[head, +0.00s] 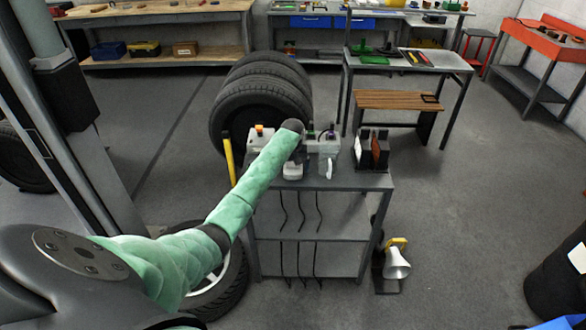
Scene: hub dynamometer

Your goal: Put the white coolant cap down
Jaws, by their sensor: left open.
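My left arm, in a green sleeve, reaches from the lower left to the top of a grey metal cart (345,181). My left gripper (295,161) points down over the cart's top, toward its front edge, and is open. A small white piece (292,173) shows right at its fingertips. It may be the white coolant cap, but it is too small to be sure, and I cannot tell whether the fingers touch it. My forearm and wrist hide part of the cart top. My right gripper is not in view.
A whitish container (329,150) and a dark holder (372,150) stand on the cart, right of the gripper. Stacked tires (262,98) stand behind. A wooden bench (398,101) is behind right. A lamp-like white and yellow object (397,260) is on the floor right of the cart.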

